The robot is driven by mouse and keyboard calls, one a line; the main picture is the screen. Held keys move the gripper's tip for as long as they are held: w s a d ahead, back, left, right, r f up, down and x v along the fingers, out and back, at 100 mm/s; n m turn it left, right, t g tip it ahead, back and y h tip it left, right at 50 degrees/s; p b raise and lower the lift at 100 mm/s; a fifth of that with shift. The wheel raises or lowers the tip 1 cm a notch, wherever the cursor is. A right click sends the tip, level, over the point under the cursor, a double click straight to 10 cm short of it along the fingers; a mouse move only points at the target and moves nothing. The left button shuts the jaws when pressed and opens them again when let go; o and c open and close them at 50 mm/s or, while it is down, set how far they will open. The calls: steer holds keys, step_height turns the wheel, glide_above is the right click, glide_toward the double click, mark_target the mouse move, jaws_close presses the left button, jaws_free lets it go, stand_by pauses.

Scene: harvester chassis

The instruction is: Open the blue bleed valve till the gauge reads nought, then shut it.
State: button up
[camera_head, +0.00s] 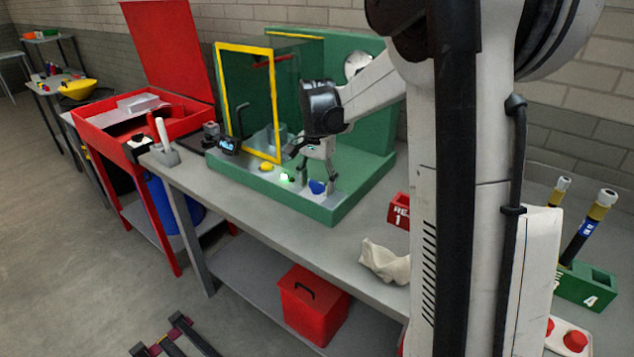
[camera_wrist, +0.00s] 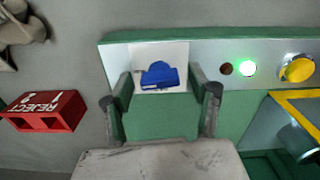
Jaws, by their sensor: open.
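The blue bleed valve (camera_head: 317,187) is a small blue knob on a pale plate at the front ledge of the green machine (camera_head: 345,205). In the wrist view the blue knob (camera_wrist: 160,76) lies just beyond the fingertips, roughly centred between them. My gripper (camera_head: 316,172) is open above the knob; its two fingers also show in the wrist view (camera_wrist: 161,98), with nothing between them. Contact with the knob cannot be told. A round white dial-like face (camera_head: 357,63) is on the green back wall, partly hidden by my arm; no reading is legible.
A lit green lamp (camera_wrist: 247,68) and a yellow button (camera_wrist: 298,68) sit beside the valve. A yellow-framed guard (camera_head: 247,100) stands left of my gripper. A red REJECT box (camera_wrist: 45,111) and a crumpled cloth (camera_head: 385,262) are on the grey bench (camera_head: 265,225).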

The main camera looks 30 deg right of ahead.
mark_target(316, 183)
steer(key=shift+r, duration=0.1)
step_height(316, 183, up, 12)
stand_by(0.5)
stand_by(0.4)
steer(key=s+a+r+n+t, duration=0.25)
steer(key=s+a+n, duration=0.35)
steer(key=s+a, duration=0.6)
steer(key=s+a+f+n+t, duration=0.2)
steer(key=s+a+f+n, duration=0.1)
steer(key=s, duration=0.3)
steer(key=s+a+f+n+t, duration=0.2)
steer(key=s+f+n, duration=0.1)
steer(key=s+f, duration=0.2)
steer(key=s, duration=0.2)
steer(key=shift+s+a+t, duration=0.3)
steer(key=shift+a+t, duration=0.05)
steer(key=shift+a, duration=0.05)
